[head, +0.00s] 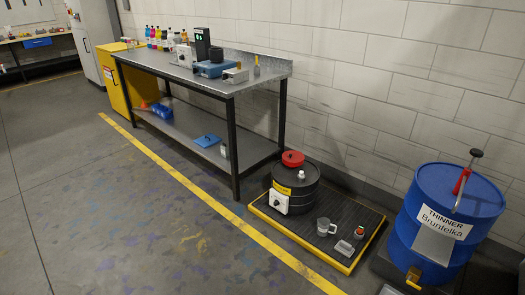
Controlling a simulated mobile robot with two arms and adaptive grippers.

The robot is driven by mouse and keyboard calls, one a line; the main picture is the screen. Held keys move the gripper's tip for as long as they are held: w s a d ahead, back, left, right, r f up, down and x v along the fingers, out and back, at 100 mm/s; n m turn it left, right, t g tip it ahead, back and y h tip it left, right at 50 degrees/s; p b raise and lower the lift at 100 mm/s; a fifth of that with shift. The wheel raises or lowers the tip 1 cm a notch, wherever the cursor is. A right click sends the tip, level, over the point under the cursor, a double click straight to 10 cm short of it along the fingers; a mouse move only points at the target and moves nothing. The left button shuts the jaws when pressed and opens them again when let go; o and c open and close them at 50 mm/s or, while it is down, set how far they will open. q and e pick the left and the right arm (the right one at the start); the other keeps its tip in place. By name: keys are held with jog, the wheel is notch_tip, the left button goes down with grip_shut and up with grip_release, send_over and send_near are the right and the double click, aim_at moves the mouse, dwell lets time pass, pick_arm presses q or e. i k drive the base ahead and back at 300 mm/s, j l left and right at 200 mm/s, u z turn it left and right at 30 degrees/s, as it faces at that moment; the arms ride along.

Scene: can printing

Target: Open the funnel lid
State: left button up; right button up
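A black drum (290,193) stands at the back of a yellow-edged spill tray (318,250). A red round piece (292,158), which looks like the funnel with its lid, sits on the drum's top towards the back. The lid looks shut, but it is small in the picture. A small white cap (301,174) is on the drum's top in front of it. A white box with a dial (279,202) is on the drum's front. Neither of my grippers shows clearly in the head view.
A clear jug (325,227), a small red-capped container (359,233) and a grey block (344,248) stand on the tray. A blue thinner drum (410,216) with a red-handled pump is right. A metal workbench (155,58) stands left. The floor in front is clear.

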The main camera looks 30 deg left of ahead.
aim_at(294, 156)
jog(key=i+j+u, duration=0.5)
jog(key=i, duration=0.45)
jog(key=i+j+u, duration=0.2)
jog(key=i, duration=0.3)
jog(key=j, duration=0.1)
